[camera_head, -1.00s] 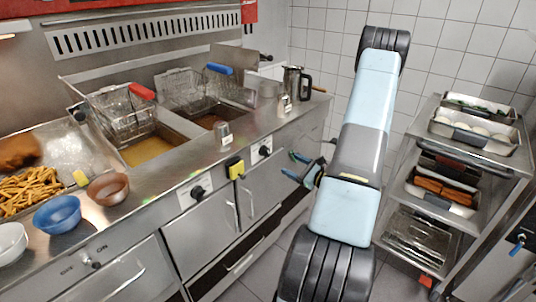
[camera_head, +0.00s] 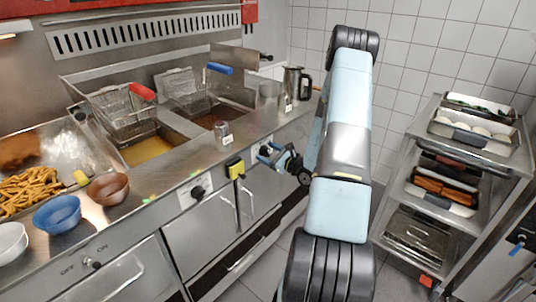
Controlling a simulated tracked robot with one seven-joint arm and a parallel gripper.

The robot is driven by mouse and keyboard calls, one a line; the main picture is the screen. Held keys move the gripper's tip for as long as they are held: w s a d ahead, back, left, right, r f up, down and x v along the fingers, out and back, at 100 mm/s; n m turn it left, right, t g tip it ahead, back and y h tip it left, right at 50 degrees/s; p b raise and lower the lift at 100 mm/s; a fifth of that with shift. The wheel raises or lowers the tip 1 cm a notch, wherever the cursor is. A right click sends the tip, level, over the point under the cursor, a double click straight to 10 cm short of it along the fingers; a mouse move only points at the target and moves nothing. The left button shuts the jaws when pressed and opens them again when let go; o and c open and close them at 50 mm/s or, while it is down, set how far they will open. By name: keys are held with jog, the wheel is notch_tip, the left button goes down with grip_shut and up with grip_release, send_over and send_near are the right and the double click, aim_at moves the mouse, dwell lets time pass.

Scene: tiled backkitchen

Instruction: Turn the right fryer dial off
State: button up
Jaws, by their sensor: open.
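The fryer's steel front panel carries a left dial (camera_head: 197,192), black on a white plate. The right fryer dial's place is farther along the panel, beyond the yellow item. My gripper (camera_head: 265,154), with blue fingers, is open and right in front of that place. It hides most or all of the right dial, so I cannot tell the dial's setting or whether the fingers touch it or stand around it.
A yellow item (camera_head: 235,168) sits on the panel edge just left of my gripper. Two fryer baskets, one with a red handle (camera_head: 142,92), one with a blue handle (camera_head: 220,68), stand at the oil wells. A metal jug (camera_head: 294,82) is behind. A tray rack (camera_head: 473,150) stands right.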

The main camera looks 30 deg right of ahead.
jog(key=shift+c, duration=0.2)
jog(key=c, duration=1)
jog(key=shift+n, duration=0.4)
jog(key=n, duration=0.3)
jog(key=shift+a+f, duration=0.1)
jog(key=shift+s+n, duration=0.1)
jog(key=shift+n, duration=1.9)
jog(key=shift+a+f, duration=0.1)
jog(key=o, duration=1)
